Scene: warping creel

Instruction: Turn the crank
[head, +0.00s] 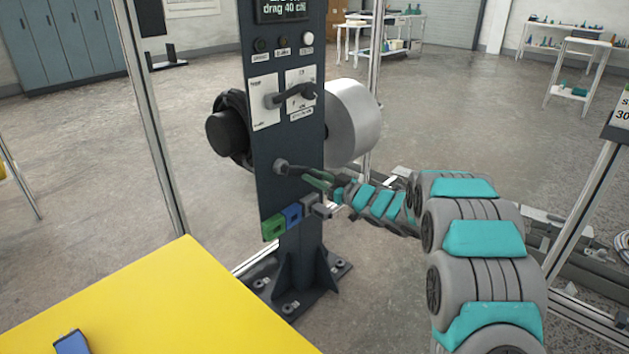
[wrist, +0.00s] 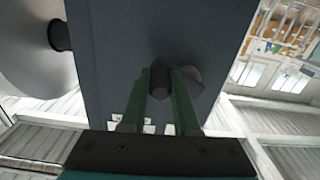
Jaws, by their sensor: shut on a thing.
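The crank (head: 283,167) sits on the lower part of a dark upright panel (head: 265,190). Its round grey hub is on the panel face, and a dark arm runs from it to the right. My gripper (head: 318,181), with green fingers, reaches in from the right and is shut at the outer end of the crank. In the wrist view, my gripper (wrist: 160,78) has one finger on each side of the crank's dark, pointed handle (wrist: 159,80). The fingers hide part of the handle in the head view.
Above the crank are a dark lever (head: 291,95), round buttons and a display. A white roll (head: 352,122) stands behind the panel. Green, blue and grey blocks (head: 293,215) stick out below the crank. A yellow tabletop (head: 175,305) lies at front left.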

